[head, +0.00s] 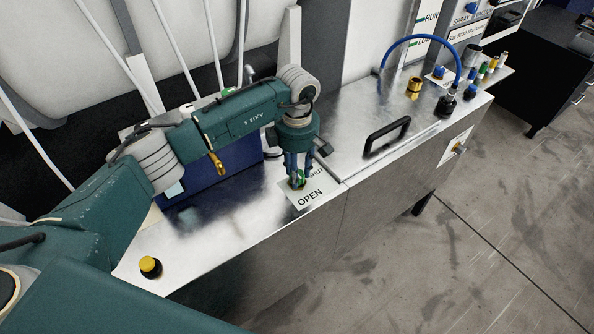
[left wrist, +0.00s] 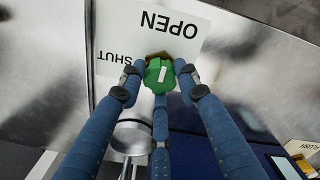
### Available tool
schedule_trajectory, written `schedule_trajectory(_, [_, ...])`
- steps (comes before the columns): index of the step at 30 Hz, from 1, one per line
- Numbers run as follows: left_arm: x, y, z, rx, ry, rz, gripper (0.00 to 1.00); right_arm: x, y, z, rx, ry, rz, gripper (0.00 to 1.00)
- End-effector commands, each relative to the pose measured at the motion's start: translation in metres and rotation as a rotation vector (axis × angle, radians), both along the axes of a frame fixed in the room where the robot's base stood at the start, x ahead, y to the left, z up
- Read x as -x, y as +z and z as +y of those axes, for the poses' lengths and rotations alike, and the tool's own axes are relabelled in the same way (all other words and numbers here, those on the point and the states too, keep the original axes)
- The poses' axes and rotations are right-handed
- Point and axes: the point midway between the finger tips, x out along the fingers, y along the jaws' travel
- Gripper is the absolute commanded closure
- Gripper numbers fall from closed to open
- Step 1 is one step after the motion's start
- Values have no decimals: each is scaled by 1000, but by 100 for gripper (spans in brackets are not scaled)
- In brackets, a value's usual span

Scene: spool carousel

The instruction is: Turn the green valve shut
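The green valve (head: 300,178) is a small knob on a white label plate (head: 316,189) on the steel bench top. In the left wrist view the knob (left wrist: 158,77) has a white mark that lies roughly in line with the word OPEN; the word SHUT is to the left. My left gripper (head: 297,177) points down over the valve. Its blue fingers (left wrist: 159,80) surround the knob, with the tips against its sides. The fingers hide part of the knob in the head view. My right gripper is not in view.
A black handle (head: 387,136) stands on the bench to the right of the valve. A blue box (head: 215,178) is behind my left arm. A yellow button (head: 150,265) is at the near left. A blue hose (head: 420,40) arches at the far right. The floor in front is clear.

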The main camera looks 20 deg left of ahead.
Motion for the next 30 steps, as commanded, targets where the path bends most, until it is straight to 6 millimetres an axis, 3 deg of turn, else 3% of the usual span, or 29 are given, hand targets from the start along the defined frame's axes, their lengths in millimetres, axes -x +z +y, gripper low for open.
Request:
schedule_trajectory(1, [0, 0, 0, 0, 0, -1, 83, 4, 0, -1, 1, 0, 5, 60])
schedule_trajectory(3, [0, 0, 0, 0, 0, -1, 94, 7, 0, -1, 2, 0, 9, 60])
schedule_trajectory(17, [-1, -1, 0, 0, 100, -3, 94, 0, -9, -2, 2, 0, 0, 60])
schedule_trajectory(30, [-1, -1, 0, 0, 479, -4, 94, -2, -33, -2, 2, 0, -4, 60])
